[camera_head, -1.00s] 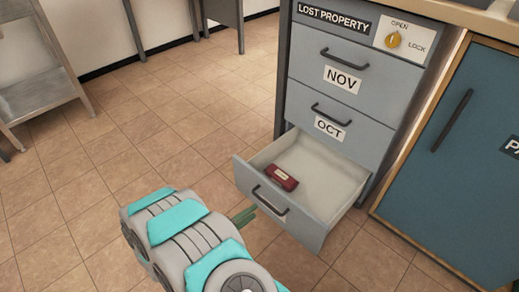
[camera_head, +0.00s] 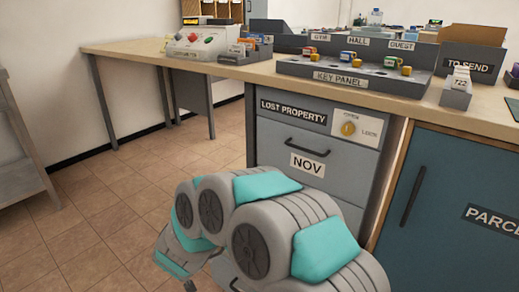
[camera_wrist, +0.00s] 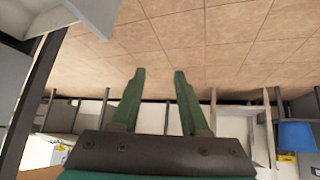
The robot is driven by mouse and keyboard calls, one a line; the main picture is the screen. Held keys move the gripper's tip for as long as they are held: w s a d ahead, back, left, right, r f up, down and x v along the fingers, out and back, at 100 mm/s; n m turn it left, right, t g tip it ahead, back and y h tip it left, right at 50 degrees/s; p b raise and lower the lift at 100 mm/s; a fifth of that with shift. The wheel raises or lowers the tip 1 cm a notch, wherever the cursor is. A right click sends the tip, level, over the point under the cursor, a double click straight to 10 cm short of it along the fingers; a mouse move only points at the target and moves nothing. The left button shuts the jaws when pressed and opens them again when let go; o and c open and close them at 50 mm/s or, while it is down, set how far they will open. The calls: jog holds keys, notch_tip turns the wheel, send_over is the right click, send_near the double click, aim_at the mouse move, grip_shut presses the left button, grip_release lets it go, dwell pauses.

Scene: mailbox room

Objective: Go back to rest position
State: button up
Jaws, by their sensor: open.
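My gripper (camera_wrist: 159,73) shows in the wrist view with its two green fingers apart and nothing between them. Tiled floor lies beyond the fingertips. In the head view my folded arm fills the lower middle, and the fingers are mostly out of sight at the bottom edge. The grey lost property cabinet (camera_head: 265,150) stands behind my arm, with its NOV drawer (camera_head: 335,165) shut.
A long wooden counter (camera_head: 130,48) runs above the cabinet, carrying a key panel (camera_head: 345,82), a button box (camera_head: 196,45) and a to-send box (camera_head: 472,58). A blue parcel cabinet (camera_head: 450,200) stands at the right. A metal rack (camera_head: 22,180) is at far left. Floor between is clear.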

jog(key=s+d+r+g+y+p, duration=0.1)
jog(key=s+d+r+g, duration=0.1)
jog(key=s+d+r, duration=0.45)
jog(key=s+d+r+g+y+p, duration=0.15)
jog(key=d+r, duration=0.25)
jog(key=r, duration=0.5)
jog(key=s+d+r+m+g+h, duration=0.2)
jog(key=s+d+m+h, duration=0.1)
jog(key=s+d, duration=0.9)
jog(key=s+d+r+m+g+h+p, duration=0.1)
jog(key=s+d+r+m+g+h, duration=0.1)
jog(key=s+d, duration=1.1)
jog(key=d+m+g+h, duration=0.1)
jog(key=d, duration=0.3)
jog(key=shift+s+d+r, duration=0.15)
jog(key=shift+s+r, duration=0.1)
jog(key=shift+s, duration=0.05)
